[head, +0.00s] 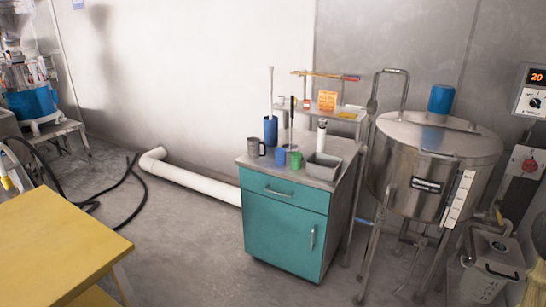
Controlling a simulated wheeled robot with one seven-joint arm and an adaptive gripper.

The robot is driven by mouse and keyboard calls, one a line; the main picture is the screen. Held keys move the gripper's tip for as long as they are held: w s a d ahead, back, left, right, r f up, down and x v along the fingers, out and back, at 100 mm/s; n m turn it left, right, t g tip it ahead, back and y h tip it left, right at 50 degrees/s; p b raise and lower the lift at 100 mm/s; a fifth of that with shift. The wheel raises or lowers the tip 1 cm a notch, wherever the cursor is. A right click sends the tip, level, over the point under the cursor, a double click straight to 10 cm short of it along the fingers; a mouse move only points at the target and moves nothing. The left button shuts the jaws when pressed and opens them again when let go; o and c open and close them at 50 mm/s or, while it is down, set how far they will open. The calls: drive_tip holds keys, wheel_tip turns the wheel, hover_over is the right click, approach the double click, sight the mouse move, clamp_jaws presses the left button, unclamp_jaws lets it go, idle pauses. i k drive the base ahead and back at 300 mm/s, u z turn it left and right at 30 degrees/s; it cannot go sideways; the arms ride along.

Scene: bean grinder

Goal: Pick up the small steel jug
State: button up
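The small steel jug (253,147) looks like a grey, handled vessel. It stands upright at the front left of the top of a teal cabinet (284,228). A blue cup (280,157) and a green mug (296,160) stand to its right. A taller blue container (270,131) with a long white handle rising from it stands just behind the jug, to the right. My gripper is not in the head view.
A small raised shelf (335,110) holds items behind. A large steel tank (430,165) stands close on the right. A white pipe (195,180) lies left; a yellow table (55,245) stands nearer. Floor before the cabinet is clear.

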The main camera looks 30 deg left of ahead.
sight(257, 149)
drive_tip(key=k, duration=0.65)
drive_tip(key=u, duration=0.7)
drive_tip(key=i, duration=0.85)
drive_tip(key=u, duration=1)
drive_tip(key=i, duration=1.35)
drive_tip(key=z, duration=0.05)
